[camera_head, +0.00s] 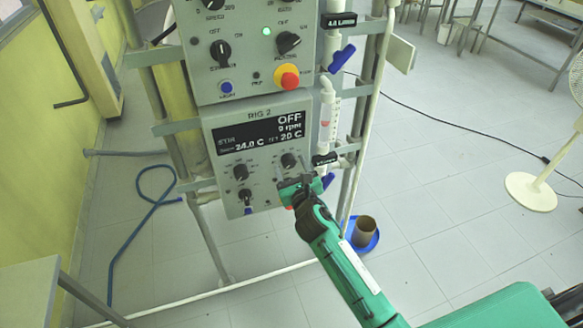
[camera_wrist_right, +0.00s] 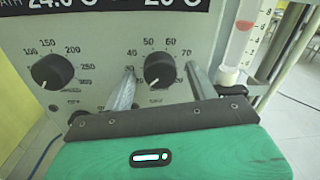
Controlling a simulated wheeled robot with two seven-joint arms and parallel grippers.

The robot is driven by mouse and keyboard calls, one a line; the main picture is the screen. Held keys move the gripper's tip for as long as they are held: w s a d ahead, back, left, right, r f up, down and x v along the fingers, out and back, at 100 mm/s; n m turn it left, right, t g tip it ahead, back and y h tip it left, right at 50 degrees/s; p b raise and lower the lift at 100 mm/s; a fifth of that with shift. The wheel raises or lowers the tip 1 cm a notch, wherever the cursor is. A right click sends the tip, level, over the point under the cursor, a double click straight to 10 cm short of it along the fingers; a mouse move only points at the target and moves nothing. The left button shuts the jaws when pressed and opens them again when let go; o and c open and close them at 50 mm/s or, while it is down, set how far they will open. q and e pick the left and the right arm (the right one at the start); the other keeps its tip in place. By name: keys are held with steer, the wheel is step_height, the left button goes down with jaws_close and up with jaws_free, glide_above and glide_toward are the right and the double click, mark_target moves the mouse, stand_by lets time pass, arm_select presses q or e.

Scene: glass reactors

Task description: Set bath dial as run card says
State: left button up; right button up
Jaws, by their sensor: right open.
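The rig panel (camera_head: 258,140) is marked RIG 2. Its display (camera_head: 262,131) reads OFF, 0 rpm, bath 24.0 C and set 20 C. The bath dial (camera_head: 289,160) is the black right-hand knob; in the right wrist view the dial (camera_wrist_right: 160,69) has a scale with 40 to 70 legible, and its mark seems to point low left. My right gripper (camera_head: 296,182) is open in front of it. In the wrist view the gripper's fingers (camera_wrist_right: 161,88) stand either side of the dial's lower part, apart from it as far as I can tell. The left gripper is not in view.
A second black knob (camera_wrist_right: 52,71), scaled 100 to 300, sits left of the dial. The upper panel (camera_head: 250,50) carries a red stop button (camera_head: 287,77). Glass tubing and a blue valve handle (camera_head: 341,58) stand close on the right.

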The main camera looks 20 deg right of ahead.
steer(key=c, duration=1)
